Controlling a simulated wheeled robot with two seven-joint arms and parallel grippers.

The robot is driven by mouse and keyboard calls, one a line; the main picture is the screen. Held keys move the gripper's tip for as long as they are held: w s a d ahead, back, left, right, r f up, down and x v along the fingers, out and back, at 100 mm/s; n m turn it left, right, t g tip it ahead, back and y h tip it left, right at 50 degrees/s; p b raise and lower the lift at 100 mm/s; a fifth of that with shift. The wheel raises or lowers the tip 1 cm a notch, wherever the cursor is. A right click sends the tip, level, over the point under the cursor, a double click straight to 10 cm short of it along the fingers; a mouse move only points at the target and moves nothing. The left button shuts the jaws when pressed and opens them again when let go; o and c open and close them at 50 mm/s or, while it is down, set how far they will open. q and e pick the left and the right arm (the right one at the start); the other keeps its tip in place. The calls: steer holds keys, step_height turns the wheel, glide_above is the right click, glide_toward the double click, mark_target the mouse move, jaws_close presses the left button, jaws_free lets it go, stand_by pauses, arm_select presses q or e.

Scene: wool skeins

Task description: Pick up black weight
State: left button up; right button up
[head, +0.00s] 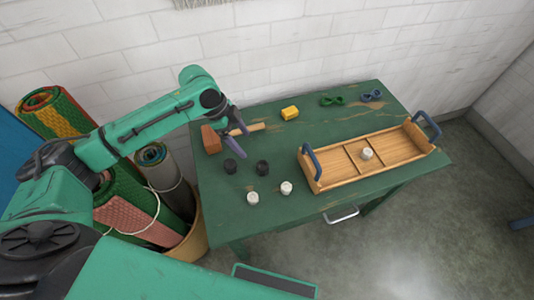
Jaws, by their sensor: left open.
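Two small black weights stand on the green table: one at the left (230,166) and one to its right (262,167). My left gripper (238,148) hangs open just above and behind them, with nothing seen between its fingers. Whether its fingertips touch the table or a weight cannot be told. My right gripper is not in the head view.
A mallet (211,139) lies partly behind my left gripper. Two white weights (253,198) (286,188) stand in front. A wooden tray (322,183) with blue handles holds another white weight (367,154). Yellow (290,113), green (332,100) and blue (372,96) items lie behind.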

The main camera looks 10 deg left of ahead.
mark_target(262, 165)
arm_select(q)
steer(key=x, duration=0.4)
steer(key=p+x, duration=0.1)
steer(key=x, duration=0.8)
steer(key=shift+s+d+p, duration=0.3)
steer(key=shift+s+d, duration=0.1)
steer(key=shift+d, duration=0.05)
steer(key=shift+f, duration=0.2)
steer(key=shift+w, duration=0.1)
jaws_close()
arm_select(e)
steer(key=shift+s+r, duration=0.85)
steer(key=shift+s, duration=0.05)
